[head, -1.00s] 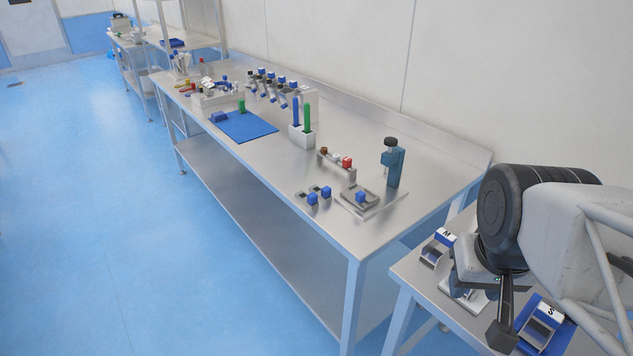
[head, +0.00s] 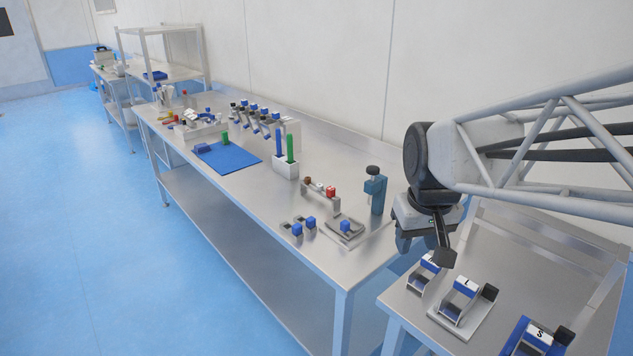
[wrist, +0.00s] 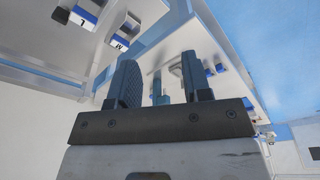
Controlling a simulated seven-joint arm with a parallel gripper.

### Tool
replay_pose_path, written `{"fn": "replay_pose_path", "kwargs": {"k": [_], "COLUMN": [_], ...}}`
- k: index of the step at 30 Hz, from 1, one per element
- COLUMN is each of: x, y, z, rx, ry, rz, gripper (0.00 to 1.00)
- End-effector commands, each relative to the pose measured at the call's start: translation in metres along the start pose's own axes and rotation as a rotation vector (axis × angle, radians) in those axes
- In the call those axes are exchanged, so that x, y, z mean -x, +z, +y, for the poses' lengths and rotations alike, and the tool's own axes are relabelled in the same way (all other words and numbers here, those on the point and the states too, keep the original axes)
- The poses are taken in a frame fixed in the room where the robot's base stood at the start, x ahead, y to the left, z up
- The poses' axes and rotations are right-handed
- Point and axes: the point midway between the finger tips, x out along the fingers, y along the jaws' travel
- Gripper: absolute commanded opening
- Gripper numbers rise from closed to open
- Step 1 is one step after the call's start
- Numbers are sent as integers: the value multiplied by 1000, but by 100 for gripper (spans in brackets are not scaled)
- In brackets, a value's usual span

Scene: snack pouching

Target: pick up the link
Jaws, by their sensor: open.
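I cannot tell which thing is the link. My gripper (head: 420,236) hangs beside the near right corner of the long steel table (head: 330,262), above the gap to the side table. In the wrist view its two dark fingers (wrist: 160,82) stand apart with nothing held between them. On the long table's near end are small grey pieces with blue cubes (head: 304,224), a grey tray with a blue cube (head: 343,229), a small rack with brown, white and red pieces (head: 322,196), and a teal upright device with a black knob (head: 375,190).
On the side table (head: 400,302) stand holders marked L (head: 466,289) and S (head: 538,335), plus another (head: 421,276) partly hidden by my arm. Farther along lie a blue mat (head: 228,157) and a white holder with blue and green sticks (head: 285,166).

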Motion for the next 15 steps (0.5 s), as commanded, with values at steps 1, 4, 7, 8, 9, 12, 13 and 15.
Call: {"fn": "replay_pose_path", "kwargs": {"k": [1,4,7,8,9,12,13,15], "x": [-3,-9,-16,-18,-21,-30,-33,-40], "y": [-14,-38,-62,-70,-79,-103,-111,-127], "z": [-3,-9,-16,-18,-21,-29,-32,-38], "rx": [19,58,96,108,124,162,174,200], "ry": [-3,-7,-12,-13,-15,-20,-21,-24], "rz": [-8,-18,-28,-31,-35,-45,-48,-55], "gripper": [45,45,45,45,45,45,45,45]}}
